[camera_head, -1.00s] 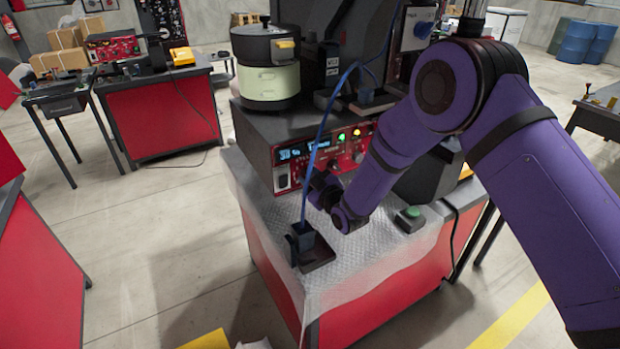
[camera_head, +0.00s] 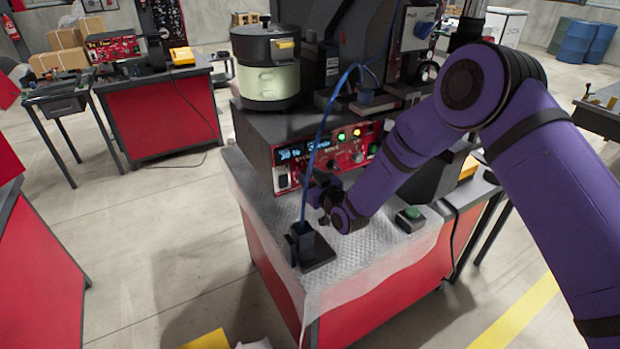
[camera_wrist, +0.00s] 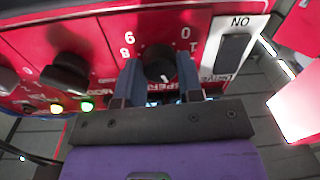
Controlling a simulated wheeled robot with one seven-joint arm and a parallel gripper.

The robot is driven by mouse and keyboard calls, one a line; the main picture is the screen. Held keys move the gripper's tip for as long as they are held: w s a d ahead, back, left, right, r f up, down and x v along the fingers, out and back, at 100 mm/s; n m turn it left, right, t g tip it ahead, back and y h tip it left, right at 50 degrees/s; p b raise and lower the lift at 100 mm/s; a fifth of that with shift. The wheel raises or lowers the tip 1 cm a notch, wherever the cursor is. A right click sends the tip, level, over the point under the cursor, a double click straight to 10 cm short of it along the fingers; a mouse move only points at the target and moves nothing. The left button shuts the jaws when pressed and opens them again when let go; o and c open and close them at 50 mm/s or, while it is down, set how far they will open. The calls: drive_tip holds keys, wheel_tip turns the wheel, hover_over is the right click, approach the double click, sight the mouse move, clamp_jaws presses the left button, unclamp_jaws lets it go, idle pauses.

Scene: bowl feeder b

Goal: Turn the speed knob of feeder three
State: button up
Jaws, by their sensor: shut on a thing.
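The red control panel (camera_head: 348,156) is on the front of the dark box under the round pot-shaped feeder (camera_head: 270,85). In the wrist view a round black speed knob (camera_wrist: 158,62) with a white pointer mark sits on the red panel (camera_wrist: 205,22), with a number scale around it. My gripper (camera_wrist: 160,72) has one finger on each side of this knob and is shut on it. In the head view my gripper (camera_head: 322,186) is at the lower part of the panel, and it hides the knob there.
In the wrist view a black rocker switch (camera_wrist: 232,52) is to the right of the knob and another black knob (camera_wrist: 66,72) is to the left. A blue cable rises from a black holder (camera_head: 312,248) in front of my gripper.

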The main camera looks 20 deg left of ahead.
drive_tip(key=shift+m, duration=0.6)
drive_tip(key=o, duration=0.9)
drive_tip(key=v, duration=1)
drive_tip(key=shift+s+d+f, duration=0.1)
drive_tip(key=shift+s+d, duration=0.15)
drive_tip(key=shift+d, duration=0.1)
